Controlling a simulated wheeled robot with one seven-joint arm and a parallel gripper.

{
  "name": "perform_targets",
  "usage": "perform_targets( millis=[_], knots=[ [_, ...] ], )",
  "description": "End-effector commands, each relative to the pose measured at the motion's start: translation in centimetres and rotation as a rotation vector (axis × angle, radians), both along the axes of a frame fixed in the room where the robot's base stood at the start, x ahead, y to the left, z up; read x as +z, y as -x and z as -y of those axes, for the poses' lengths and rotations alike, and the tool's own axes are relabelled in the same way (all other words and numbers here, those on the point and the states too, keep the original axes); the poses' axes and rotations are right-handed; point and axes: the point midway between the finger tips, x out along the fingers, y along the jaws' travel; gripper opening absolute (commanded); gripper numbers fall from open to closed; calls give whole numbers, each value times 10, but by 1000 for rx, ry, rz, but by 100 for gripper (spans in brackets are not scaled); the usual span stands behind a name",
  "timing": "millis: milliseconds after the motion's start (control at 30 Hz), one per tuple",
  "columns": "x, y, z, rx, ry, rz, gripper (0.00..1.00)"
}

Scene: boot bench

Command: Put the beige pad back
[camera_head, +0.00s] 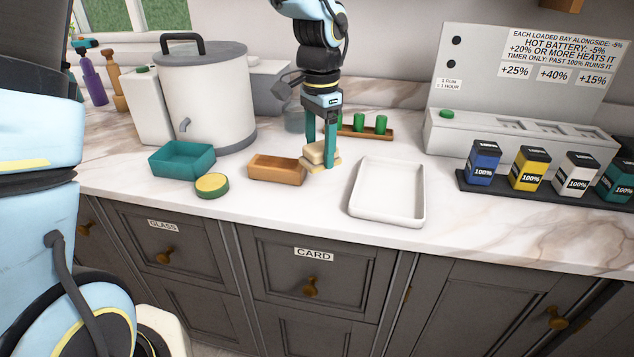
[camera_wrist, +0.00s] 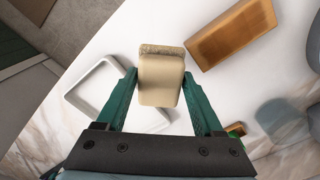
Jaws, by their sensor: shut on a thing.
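My gripper (camera_head: 320,160) points down over the counter, between the brown wooden box and the white tray. It is shut on the beige pad (camera_head: 315,149), a small block with a paler upper part and a yellowish lower layer. In the wrist view the pad (camera_wrist: 161,80) sits between the two green fingers of my gripper (camera_wrist: 160,86), and its far end shows a speckled grey-brown layer. I cannot tell whether the pad touches the counter. The brown box (camera_head: 277,169) is just left of the pad; it also shows in the wrist view (camera_wrist: 230,35).
A white tray (camera_head: 388,219) lies to the right. A teal box (camera_head: 182,160) and a round yellow-green piece (camera_head: 212,185) lie left. A large pot (camera_head: 205,95) and a rack with green pegs (camera_head: 365,133) stand behind. Batteries (camera_head: 528,169) line the right side.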

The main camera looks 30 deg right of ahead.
Motion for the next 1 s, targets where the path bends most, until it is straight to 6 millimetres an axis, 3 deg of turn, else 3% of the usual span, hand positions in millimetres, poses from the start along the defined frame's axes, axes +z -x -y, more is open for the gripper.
perform_targets(
  millis=[100,500,967,1000],
  knots=[
    [-20,0,-1,1,-4,-3,17],
    [-67,0,0,3,-3,-1,17],
    [-78,-1,0,2,-1,1,17],
    [-77,-1,0,2,0,1,72]
  ],
)
